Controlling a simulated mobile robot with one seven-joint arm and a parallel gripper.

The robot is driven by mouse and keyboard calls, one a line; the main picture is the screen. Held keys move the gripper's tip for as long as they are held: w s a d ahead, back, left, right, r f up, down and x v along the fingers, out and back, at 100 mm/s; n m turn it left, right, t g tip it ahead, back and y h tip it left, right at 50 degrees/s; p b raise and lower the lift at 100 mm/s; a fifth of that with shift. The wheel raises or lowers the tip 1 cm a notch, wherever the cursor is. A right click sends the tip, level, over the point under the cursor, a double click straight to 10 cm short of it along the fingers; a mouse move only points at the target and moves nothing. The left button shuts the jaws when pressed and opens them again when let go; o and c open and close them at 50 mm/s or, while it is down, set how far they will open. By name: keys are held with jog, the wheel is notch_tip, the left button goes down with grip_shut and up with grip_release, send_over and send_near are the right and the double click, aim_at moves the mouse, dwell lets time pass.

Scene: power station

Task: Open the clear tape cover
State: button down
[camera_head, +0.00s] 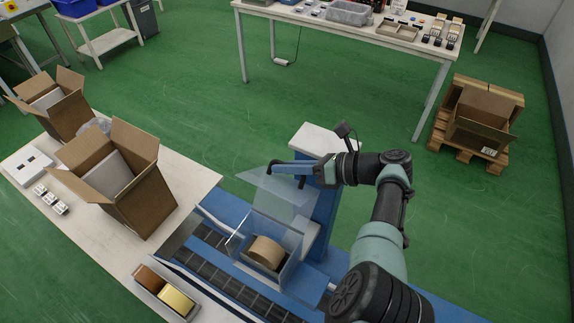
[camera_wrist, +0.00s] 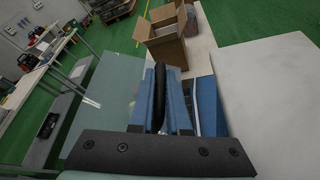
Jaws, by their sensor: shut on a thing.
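The clear tape cover (camera_head: 274,196) is a see-through panel tilted up beside the blue machine column (camera_head: 322,212), above the tape roll (camera_head: 266,252). It also shows as a pale green sheet at the left of the wrist view (camera_wrist: 112,92). My gripper (camera_head: 275,167) reaches in from the right at the panel's upper edge. In the wrist view its blue fingers (camera_wrist: 167,72) are shut on a dark bar (camera_wrist: 161,98), which looks like the cover's handle. The fingers hide most of that bar. The brown roll sits in a clear-walled housing (camera_head: 240,245).
A white-topped block (camera_head: 313,138) stands close behind my gripper. A roller conveyor (camera_head: 214,268) runs below the housing. The left table (camera_head: 205,179) holds an open carton (camera_head: 147,205) and small parts. Open green floor (camera_head: 240,120) lies behind.

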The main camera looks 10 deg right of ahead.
jog(key=c, duration=0.9)
grip_release()
jog(key=b+v, duration=0.1)
jog(key=v, duration=1.2)
jog(key=shift+r, duration=0.1)
